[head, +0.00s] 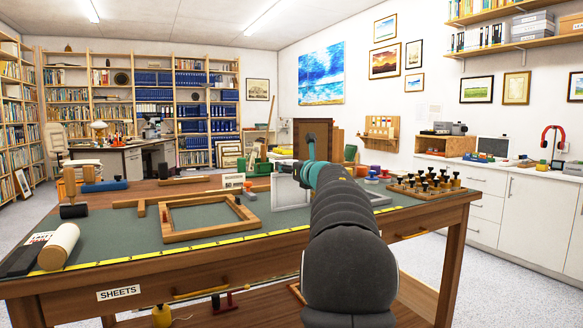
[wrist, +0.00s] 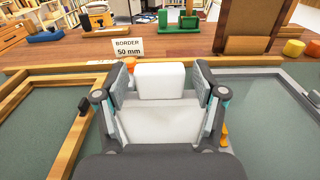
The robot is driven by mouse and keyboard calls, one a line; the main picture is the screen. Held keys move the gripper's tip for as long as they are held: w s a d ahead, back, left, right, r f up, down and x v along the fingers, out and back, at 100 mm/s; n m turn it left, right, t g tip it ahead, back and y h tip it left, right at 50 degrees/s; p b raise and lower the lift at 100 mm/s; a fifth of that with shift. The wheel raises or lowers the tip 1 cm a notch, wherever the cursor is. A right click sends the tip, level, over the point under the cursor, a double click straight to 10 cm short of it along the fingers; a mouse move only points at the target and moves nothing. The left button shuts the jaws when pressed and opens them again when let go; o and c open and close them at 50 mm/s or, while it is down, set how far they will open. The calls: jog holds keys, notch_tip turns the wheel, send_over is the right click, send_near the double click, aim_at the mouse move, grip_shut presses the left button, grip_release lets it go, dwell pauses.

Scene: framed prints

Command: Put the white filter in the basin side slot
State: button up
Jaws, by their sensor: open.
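My gripper (wrist: 158,82) is open in the wrist view, with one finger on each side of the picture. A plain white block-like thing (wrist: 160,80) shows between the fingers, with a wider white surface (wrist: 158,122) below it. I cannot tell whether this is the white filter, or whether the fingers touch it. In the head view my arm reaches over the workbench (head: 180,272) and hides most of what lies under and beyond it. I cannot make out a basin or a side slot in either view.
A small "BORDER 50 mm" sign (wrist: 129,48) stands beyond the gripper. A rack of dark-knobbed tools (head: 424,187) is at right, a pale roll (head: 59,246) at left.

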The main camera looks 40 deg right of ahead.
jog(key=shift+s, duration=0.3)
jog(key=b+v, duration=0.2)
jog(key=v, duration=0.9)
jog(key=shift+s+b, duration=0.2)
jog(key=shift+b, duration=0.15)
jog(key=s+a+f+m+g+h, duration=0.1)
jog(key=a+f+m+h, duration=0.1)
jog(key=a+m, duration=0.65)
jog(key=s+a+f+m+g+h, duration=0.1)
jog(key=s+a+m+g+h, duration=0.1)
jog(key=a+m, duration=0.65)
jog(key=s+a+f+m+g+y, duration=0.4)
jog(key=s+a+f+m, duration=0.4)
jog(key=s+a+f, duration=0.3)
jog(key=s+a+f+m+g+y, duration=0.4)
jog(key=s+a+f+m, duration=0.4)
jog(key=s+a+f, duration=0.3)
jog(key=a+f, duration=0.4)
jog(key=f, duration=0.2)
jog(key=shift+s+a+f+g, duration=0.15)
jog(key=shift+s+f+g, duration=0.05)
jog(key=shift+s+g, duration=0.2)
